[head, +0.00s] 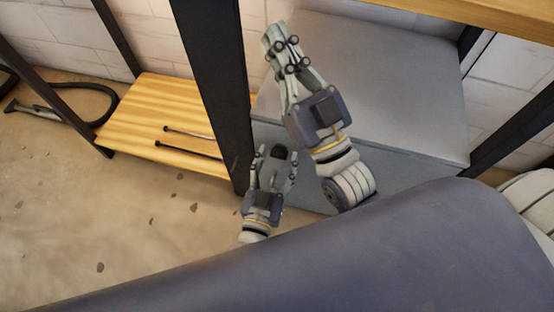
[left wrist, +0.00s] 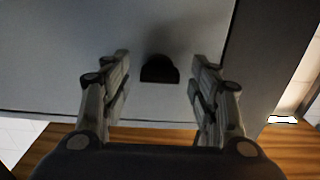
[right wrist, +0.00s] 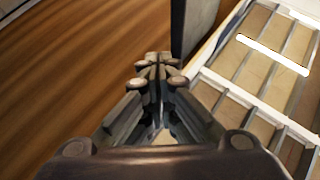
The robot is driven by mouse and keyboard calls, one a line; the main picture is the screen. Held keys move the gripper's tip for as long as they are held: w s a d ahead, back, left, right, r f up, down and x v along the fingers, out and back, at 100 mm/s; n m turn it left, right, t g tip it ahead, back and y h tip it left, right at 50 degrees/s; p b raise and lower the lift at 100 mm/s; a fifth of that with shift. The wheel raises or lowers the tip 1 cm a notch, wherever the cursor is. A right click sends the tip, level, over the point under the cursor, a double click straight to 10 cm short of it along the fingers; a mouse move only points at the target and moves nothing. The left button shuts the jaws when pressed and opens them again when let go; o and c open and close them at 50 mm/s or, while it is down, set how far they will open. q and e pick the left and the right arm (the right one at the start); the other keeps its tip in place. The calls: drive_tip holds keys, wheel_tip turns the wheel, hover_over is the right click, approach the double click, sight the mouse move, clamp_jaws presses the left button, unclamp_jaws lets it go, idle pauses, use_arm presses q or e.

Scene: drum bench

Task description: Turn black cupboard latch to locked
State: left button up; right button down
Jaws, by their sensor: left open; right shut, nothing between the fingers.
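The black latch (left wrist: 160,68) is a small dark knob with a rounded top on the grey cupboard front (left wrist: 60,60). It also shows in the head view (head: 279,151), between the tips of my left gripper (head: 275,158). In the left wrist view the open fingers (left wrist: 160,78) stand on either side of the latch, with a gap at each side. Whether they touch the cupboard front I cannot tell. My right gripper (head: 274,38) is shut and empty, above the grey cupboard top (head: 375,75). Its closed fingertips show in the right wrist view (right wrist: 160,70).
A black post (head: 212,85) stands just left of both grippers. A low wooden shelf (head: 155,120) with two dark rods lies to the left. A wooden bench top (head: 490,15) runs overhead at the upper right. The floor (head: 110,225) at lower left is open.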

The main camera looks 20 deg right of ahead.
use_arm(q)
drive_tip(key=shift+w+d, duration=0.1)
drive_tip(key=shift+w, duration=0.05)
use_arm(e)
drive_tip(key=shift+s+r, duration=0.15)
drive_tip(key=shift+r, duration=0.05)
use_arm(q)
drive_tip(key=c, duration=1.1)
drive_tip(key=shift+o, duration=0.2)
drive_tip(key=shift+n+p, duration=0.5)
drive_tip(key=shift+n, duration=0.1)
use_arm(e)
drive_tip(key=f, duration=0.1)
drive_tip(key=w+f+g, duration=0.2)
drive_tip(key=f, duration=0.1)
drive_tip(key=shift+w+h, duration=0.1)
drive_tip(key=shift+h, duration=0.2)
use_arm(q)
drive_tip(key=o, duration=1.1)
drive_tip(key=shift+c, duration=0.2)
